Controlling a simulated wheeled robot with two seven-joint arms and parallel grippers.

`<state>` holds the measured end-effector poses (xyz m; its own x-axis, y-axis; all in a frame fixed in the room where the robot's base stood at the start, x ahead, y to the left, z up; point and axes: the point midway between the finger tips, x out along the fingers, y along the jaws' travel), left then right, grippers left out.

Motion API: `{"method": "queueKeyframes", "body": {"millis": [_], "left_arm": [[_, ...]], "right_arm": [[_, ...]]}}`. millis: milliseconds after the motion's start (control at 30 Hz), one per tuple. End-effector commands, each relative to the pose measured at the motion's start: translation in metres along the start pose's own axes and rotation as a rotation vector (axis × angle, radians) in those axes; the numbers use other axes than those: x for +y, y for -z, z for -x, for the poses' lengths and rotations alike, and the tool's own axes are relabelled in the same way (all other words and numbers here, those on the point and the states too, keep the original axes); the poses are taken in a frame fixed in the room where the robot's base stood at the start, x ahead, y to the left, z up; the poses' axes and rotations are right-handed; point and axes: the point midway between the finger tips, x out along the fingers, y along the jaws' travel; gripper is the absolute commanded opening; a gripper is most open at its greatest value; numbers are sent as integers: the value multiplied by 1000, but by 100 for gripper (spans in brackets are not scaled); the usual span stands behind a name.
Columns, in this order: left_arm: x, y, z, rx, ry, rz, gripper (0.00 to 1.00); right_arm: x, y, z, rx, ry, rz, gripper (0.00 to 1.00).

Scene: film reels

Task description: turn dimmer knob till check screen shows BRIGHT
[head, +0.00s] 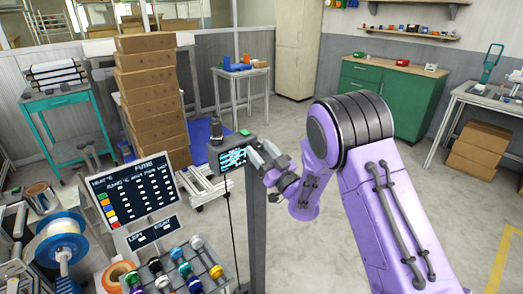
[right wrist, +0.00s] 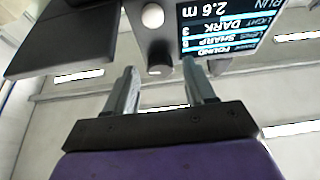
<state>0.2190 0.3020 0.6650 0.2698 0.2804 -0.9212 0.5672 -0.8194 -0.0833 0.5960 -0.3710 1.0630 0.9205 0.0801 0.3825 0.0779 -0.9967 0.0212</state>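The check screen (head: 232,158) is on a dark box on a post in the head view. The dimmer knob (right wrist: 160,56), dark with a paler end, is on the box beside the screen. My right gripper (head: 264,158) is at the box's right side. In the wrist view its fingers (right wrist: 161,66) are apart, one each side of the knob, with gaps showing. My left gripper is not in view.
A white round part (right wrist: 152,15) is beside the knob. Stacked boxes (head: 150,90) stand behind. Floor at right is clear.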

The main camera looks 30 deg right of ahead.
Motion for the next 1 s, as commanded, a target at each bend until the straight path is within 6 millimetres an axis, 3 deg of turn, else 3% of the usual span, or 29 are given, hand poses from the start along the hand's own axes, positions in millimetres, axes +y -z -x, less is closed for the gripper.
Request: {"method": "queueKeyframes", "body": {"millis": [33,133,167,567,1000], "left_arm": [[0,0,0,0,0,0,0],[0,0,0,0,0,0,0],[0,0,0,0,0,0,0],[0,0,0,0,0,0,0],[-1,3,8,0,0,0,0]], "right_arm": [[0,0,0,0,0,0,37],[0,0,0,0,0,0,5],[0,0,0,0,0,0,0],[0,0,0,0,-26,-61,1],[-3,2,0,1,-163,-392,1]]}}
